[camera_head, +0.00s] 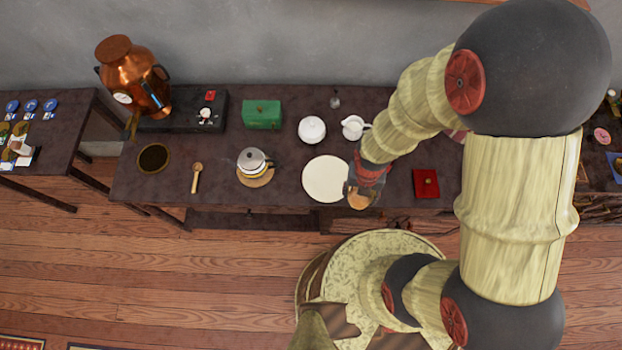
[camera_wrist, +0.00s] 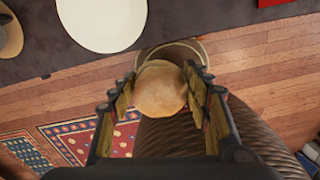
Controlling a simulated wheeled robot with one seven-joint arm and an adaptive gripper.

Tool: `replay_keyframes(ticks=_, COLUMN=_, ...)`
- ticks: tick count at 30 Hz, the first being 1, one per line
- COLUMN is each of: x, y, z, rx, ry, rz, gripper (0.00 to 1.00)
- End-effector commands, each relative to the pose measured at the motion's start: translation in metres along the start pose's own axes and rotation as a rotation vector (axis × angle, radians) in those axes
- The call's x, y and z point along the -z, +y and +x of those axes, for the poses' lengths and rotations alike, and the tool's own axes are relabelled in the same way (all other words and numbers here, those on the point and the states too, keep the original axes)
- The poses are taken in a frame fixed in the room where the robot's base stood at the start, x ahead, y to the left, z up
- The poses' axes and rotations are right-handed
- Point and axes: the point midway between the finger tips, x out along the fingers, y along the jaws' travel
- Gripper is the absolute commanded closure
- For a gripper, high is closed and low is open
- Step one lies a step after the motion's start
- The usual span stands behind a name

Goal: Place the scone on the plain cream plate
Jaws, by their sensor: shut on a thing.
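The scone (camera_wrist: 160,88) is round and golden brown. It sits between the two fingers of my gripper (camera_wrist: 158,95) in the wrist view, and the fingers are shut on it. In the head view my gripper (camera_head: 360,192) is at the table's front edge, just right of the plain cream plate (camera_head: 322,178), and the scone (camera_head: 359,201) shows at its tip. The plate is round, flat and empty. In the wrist view the plate (camera_wrist: 100,18) is at the top left, beyond the scone and apart from it. The scone appears to be held out past the table's front edge.
A red square item (camera_head: 425,184) lies right of my gripper. A white pot (camera_head: 312,130) and a white jug (camera_head: 354,127) stand behind the plate. A kettle (camera_head: 252,161) sits on a round mat to its left. A green box (camera_head: 262,115) and a copper urn (camera_head: 133,75) stand farther back.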

Motion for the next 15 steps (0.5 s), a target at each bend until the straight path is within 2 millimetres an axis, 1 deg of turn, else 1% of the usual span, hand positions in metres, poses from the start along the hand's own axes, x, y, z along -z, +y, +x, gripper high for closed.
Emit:
replay_keyframes(ticks=1, x=0.001, y=0.0, z=0.005, rx=0.002, ry=0.002, rz=-0.006, gripper=0.84)
replay_keyframes(ticks=4, x=-0.007, y=0.006, z=0.006, rx=0.002, ry=0.0, rz=-0.01, gripper=0.84)
replay_keyframes(ticks=7, x=-0.017, y=0.016, z=0.012, rx=0.004, ry=0.002, rz=-0.01, gripper=0.84)
replay_keyframes(ticks=15, x=-0.06, y=0.058, z=0.037, rx=0.004, ry=0.002, rz=-0.009, gripper=0.84)
